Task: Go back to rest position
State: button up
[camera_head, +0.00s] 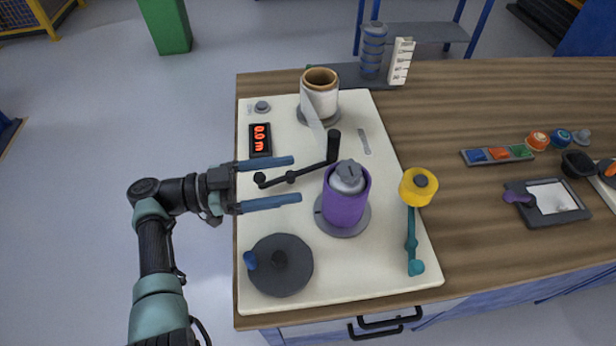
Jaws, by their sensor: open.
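My gripper (270,182) reaches in from the left over the cream machine board (400,281). Its two blue fingers are parallel and wide apart, with nothing held between them. A purple roller (345,205) with a grey knob on top stands on a round grey base to the right of the gripper. A white film roll with a brown core (320,95) stands upright at the back of the board, with a clear strip hanging from it. My arm comes from the lower left.
A dark disc (280,280) sits at the board's front left. A yellow roller (418,187) on a teal arm stands at the right. A red-lit display (260,139) lies behind the gripper. The wooden table (470,100) holds trays and small parts at right. Floor at left is clear.

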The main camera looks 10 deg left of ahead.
jog(key=shift+s+a, duration=0.15)
jog(key=shift+a, duration=0.3)
